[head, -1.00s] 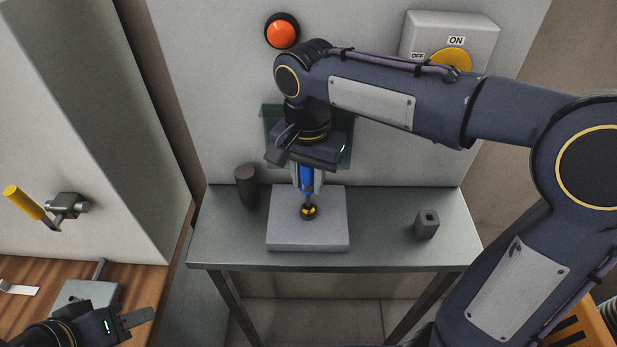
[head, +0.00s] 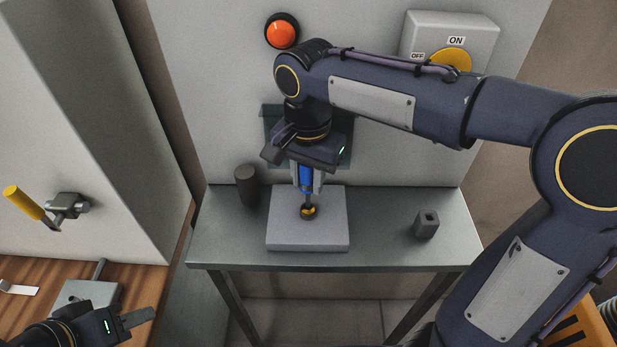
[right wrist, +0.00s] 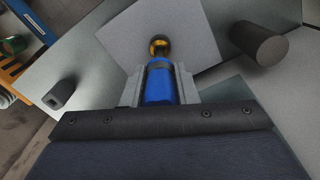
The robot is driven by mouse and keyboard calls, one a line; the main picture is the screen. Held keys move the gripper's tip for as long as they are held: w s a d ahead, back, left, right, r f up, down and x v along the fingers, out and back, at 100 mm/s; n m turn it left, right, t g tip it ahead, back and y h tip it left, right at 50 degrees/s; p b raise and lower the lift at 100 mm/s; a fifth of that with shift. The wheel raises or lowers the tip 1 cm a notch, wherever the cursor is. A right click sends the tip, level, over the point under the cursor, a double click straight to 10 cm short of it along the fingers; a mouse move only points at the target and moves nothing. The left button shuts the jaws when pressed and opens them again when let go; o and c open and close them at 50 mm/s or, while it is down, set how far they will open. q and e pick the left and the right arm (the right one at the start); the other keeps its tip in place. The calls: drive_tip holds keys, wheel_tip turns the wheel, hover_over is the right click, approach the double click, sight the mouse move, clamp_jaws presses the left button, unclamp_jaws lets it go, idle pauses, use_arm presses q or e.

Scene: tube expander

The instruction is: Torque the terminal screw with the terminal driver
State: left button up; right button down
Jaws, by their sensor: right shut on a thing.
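The terminal driver (head: 306,177) has a blue handle and a dark shaft, and stands upright with its tip pointing down. My right gripper (head: 307,186) is shut on its handle; the blue handle (right wrist: 159,86) also shows between the fingers in the right wrist view. The driver's tip is at the brass-coloured terminal screw (head: 308,212) on the light grey block (head: 285,235). The screw (right wrist: 159,43) is partly covered by the tip, so I cannot tell how well they are seated. My left gripper (head: 138,319) is at the lower left, away from the block; its finger opening is unclear.
A dark cylinder (head: 247,186) stands left of the block and a small square holder (head: 427,225) stands right on the metal table (head: 385,210). An orange button (head: 282,31) and a yellow ON/OFF knob (head: 449,62) are on the panel behind. A yellow-handled lever (head: 23,202) is at left.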

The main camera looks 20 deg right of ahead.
drive_tip(key=c, duration=1.1)
unclamp_jaws()
drive_tip(key=shift+r, duration=0.15)
wheel_tip(320, 180, up, 7)
drive_tip(key=p, duration=0.6)
drive_tip(key=shift+p, duration=0.3)
drive_tip(key=shift+f, duration=0.2)
